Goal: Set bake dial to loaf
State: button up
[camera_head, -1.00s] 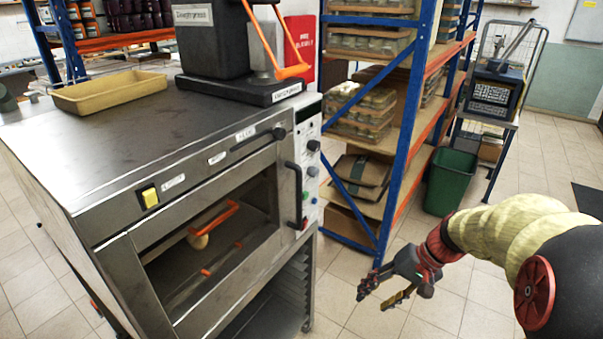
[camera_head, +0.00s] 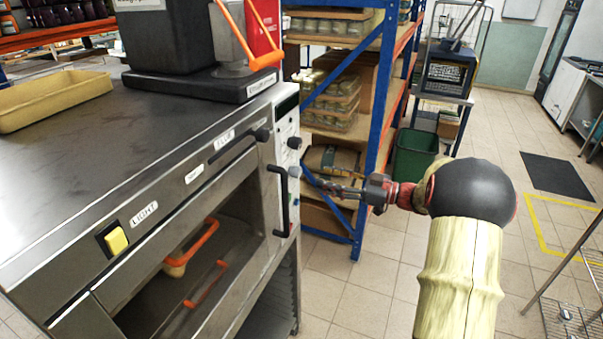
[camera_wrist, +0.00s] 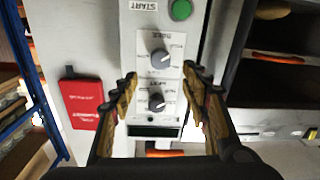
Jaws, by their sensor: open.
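The bake dial (camera_wrist: 160,56) is a grey knob on the oven's white control panel (camera_wrist: 143,18), with a small label beside it that looks like BAKE. The marks around it are too small to read. A second, similar knob (camera_wrist: 156,102) sits below it in the wrist view, near a dark display (camera_wrist: 153,131). My gripper (camera_wrist: 160,78) is open and empty, its fingertips to either side of the panel, around the level between the two knobs. In the head view my gripper (camera_head: 322,186) points left at the panel's side; its gap from the knobs is hard to judge.
A green START button (camera_wrist: 181,10) is on the panel. The oven's dark door handle (camera_head: 284,200) juts out close to my gripper. Blue shelving (camera_head: 375,120) with jars stands behind, a green bin (camera_head: 414,155) beside it. A red sign (camera_wrist: 88,104) shows at the left.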

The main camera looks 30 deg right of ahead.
aim_at(300, 172)
jog(key=shift+b+x, duration=0.55)
jog(key=shift+x, duration=3.35)
jog(key=shift+c, duration=1.3)
jog(key=c, duration=0.9)
